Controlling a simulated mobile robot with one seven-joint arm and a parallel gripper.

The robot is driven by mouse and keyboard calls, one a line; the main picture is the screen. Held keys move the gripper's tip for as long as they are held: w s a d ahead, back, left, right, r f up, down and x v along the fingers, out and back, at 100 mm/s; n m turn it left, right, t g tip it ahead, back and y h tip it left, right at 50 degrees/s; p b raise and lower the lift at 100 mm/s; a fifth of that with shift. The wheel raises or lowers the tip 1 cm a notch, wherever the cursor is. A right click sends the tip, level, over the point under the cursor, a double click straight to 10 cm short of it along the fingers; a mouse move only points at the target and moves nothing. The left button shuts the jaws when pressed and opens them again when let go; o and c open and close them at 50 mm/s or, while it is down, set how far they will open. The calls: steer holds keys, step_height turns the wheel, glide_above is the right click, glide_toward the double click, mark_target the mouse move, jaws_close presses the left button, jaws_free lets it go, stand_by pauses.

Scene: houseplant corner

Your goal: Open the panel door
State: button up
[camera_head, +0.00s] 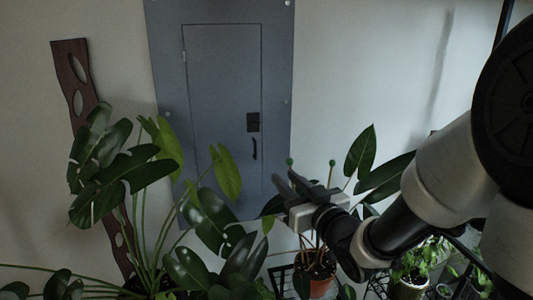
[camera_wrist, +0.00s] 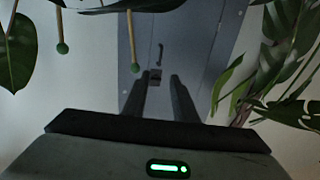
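The panel door (camera_head: 218,100) is a grey-blue rectangle set in a larger grey-blue panel (camera_head: 277,80) on the wall. It looks shut, flush with its frame. A dark latch plate (camera_head: 253,122) and a small dark handle (camera_head: 254,149) sit near its right edge. My gripper (camera_head: 283,179) is low and right of the handle, apart from it, with its fingers pointing toward the panel. In the wrist view, the fingers (camera_wrist: 158,88) are spread with nothing between them. The handle (camera_wrist: 160,54) and latch plate (camera_wrist: 155,75) show beyond the fingertips. Leaves hide the door's lower part.
A large leafy plant (camera_head: 125,165) stands in front of the panel's lower left. A potted plant (camera_head: 322,284) stands below my gripper, with green-tipped stakes (camera_head: 331,163) close by. A dark wooden strip (camera_head: 72,75) leans at left. The space before the handle looks clear.

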mark_target(256, 151)
steer(key=p+x, duration=0.2)
steer(key=x, duration=1.5)
steer(key=shift+w+a+p, duration=0.1)
steer(key=shift+a+p, duration=0.05)
steer(key=shift+p, duration=0.15)
steer(key=shift+c, duration=0.5)
jaws_close()
